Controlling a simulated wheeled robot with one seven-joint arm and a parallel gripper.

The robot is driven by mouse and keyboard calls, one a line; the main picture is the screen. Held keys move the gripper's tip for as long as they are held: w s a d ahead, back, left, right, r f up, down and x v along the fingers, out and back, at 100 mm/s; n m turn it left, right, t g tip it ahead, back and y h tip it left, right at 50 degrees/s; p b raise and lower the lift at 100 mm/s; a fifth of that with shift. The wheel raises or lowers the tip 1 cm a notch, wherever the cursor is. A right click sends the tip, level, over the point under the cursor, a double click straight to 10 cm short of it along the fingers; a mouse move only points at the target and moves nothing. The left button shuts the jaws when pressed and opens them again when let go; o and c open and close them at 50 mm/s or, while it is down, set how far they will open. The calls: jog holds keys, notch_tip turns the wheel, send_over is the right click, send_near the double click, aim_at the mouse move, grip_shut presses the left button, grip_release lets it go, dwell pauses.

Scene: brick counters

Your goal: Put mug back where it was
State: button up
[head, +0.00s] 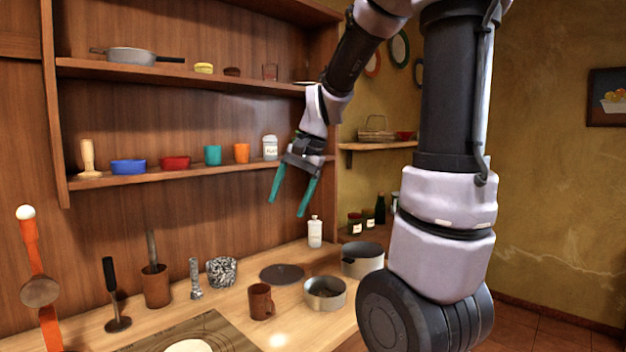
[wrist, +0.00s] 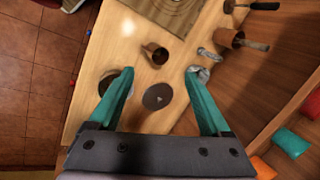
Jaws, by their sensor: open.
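A brown mug (head: 261,301) stands upright on the wooden counter, between a flat dark disc and the dark board at the front. It also shows in the wrist view (wrist: 157,54), beyond my fingertips and between them. My gripper (head: 292,203) is open and empty, with its teal fingers pointing down, well above the counter and in front of the lower shelf's right end. In the wrist view my gripper (wrist: 162,82) shows both fingers spread apart. A teal cup (head: 213,155) and an orange cup (head: 242,153) stand on the lower shelf.
A metal pot (head: 325,293), a larger pot (head: 362,259) and the dark disc (head: 282,274) are close to the mug. A white bottle (head: 315,232) stands at the counter's back. A speckled pot (head: 221,271) and a brown utensil holder (head: 156,287) stand left. The lower shelf (head: 130,180) also holds bowls.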

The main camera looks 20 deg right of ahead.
jog(key=s+r+n+t+h, duration=0.1)
jog(key=s+r+n+t, duration=0.3)
jog(key=s, duration=0.9)
notch_tip(320, 180, up, 3)
jog(key=shift+s+d+r+n, duration=0.1)
jog(key=shift+s+d+n, duration=0.05)
jog(key=shift+d+n, duration=0.15)
